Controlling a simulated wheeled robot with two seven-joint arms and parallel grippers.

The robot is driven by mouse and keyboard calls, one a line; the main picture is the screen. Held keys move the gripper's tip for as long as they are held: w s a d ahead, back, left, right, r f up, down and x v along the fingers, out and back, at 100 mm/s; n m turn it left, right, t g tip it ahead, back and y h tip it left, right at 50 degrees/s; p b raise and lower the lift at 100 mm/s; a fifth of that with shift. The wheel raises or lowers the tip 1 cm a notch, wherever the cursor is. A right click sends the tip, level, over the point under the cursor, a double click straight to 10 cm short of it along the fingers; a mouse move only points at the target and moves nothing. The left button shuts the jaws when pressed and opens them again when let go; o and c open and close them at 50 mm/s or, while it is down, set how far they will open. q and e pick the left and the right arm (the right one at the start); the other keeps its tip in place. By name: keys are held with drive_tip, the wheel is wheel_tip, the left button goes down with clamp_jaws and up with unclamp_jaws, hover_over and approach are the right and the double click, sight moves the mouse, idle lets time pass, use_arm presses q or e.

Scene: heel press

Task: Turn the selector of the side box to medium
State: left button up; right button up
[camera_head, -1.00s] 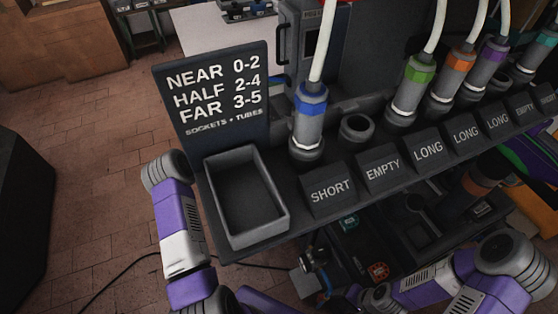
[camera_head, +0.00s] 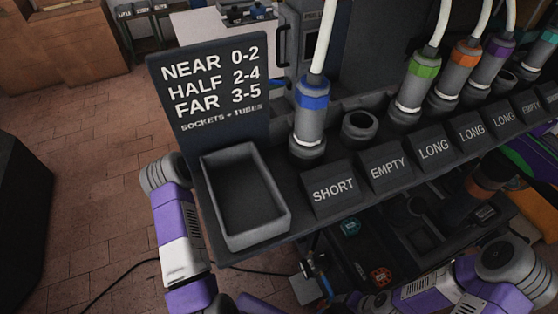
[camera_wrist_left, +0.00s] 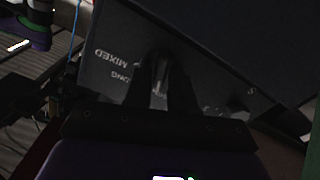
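The side box (camera_wrist_left: 105,72) is a dark panel in the left wrist view, with upside-down white lettering; one word reads MIXED and the rest is too dark to read. A small lighter piece (camera_wrist_left: 160,82), apparently the selector, shows between the dark fingers of my left gripper (camera_wrist_left: 162,62). The fingers are right at the panel, but it is too dark to tell whether they touch or grip the piece. The selector's setting cannot be read. My left gripper is hidden in the head view. My right arm enters at the lower right, with its gripper out of view.
A rack shelf (camera_head: 330,205) with SHORT, EMPTY and LONG labels holds several tubed sockets. An empty dark tray (camera_head: 288,222) and a NEAR/HALF/FAR sign (camera_head: 205,95) stand at its left end. Brick floor (camera_head: 80,190) lies open at left. A cable runs across the floor.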

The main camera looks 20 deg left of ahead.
use_arm(q)
drive_tip(key=shift+o, duration=1.1)
drive_tip(key=p+v, duration=0.1)
drive_tip(key=v, duration=0.6)
drive_tip(key=shift+s+a, duration=0.2)
drive_tip(key=shift+s, duration=0.05)
